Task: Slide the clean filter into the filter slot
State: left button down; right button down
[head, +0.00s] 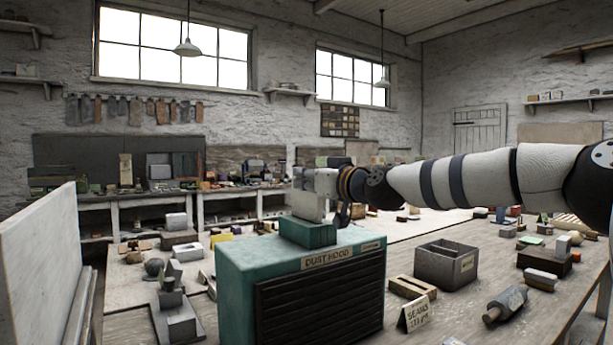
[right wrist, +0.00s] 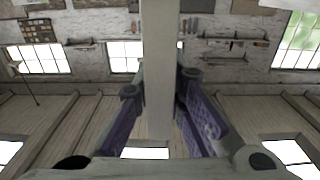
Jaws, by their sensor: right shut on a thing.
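The teal dust hood (head: 230,275) stands on the bench in the head view, with a dark slatted front and a raised teal collar (head: 318,236) on top. My right gripper (head: 322,182) is above this collar and shut on a pale grey slab, the clean filter (head: 306,205). The right wrist view shows the filter (right wrist: 160,60) between the purple-padded fingers of the gripper (right wrist: 163,105). The filter's lower end meets the collar's top in the head view; I cannot tell whether it is inside the opening. The slot's inside is hidden. My left gripper is out of view.
A grey open box (head: 446,268) stands right of the hood, with a wooden frame (head: 411,287) and a "SEALS" card (head: 416,314) nearer. Grey blocks (head: 181,322) lie to the left. A pale upright panel (head: 40,250) stands at the left edge.

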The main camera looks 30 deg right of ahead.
jog(key=shift+f, duration=2)
jog(key=c, duration=1.6)
grip_release()
jog(key=shift+r, duration=2)
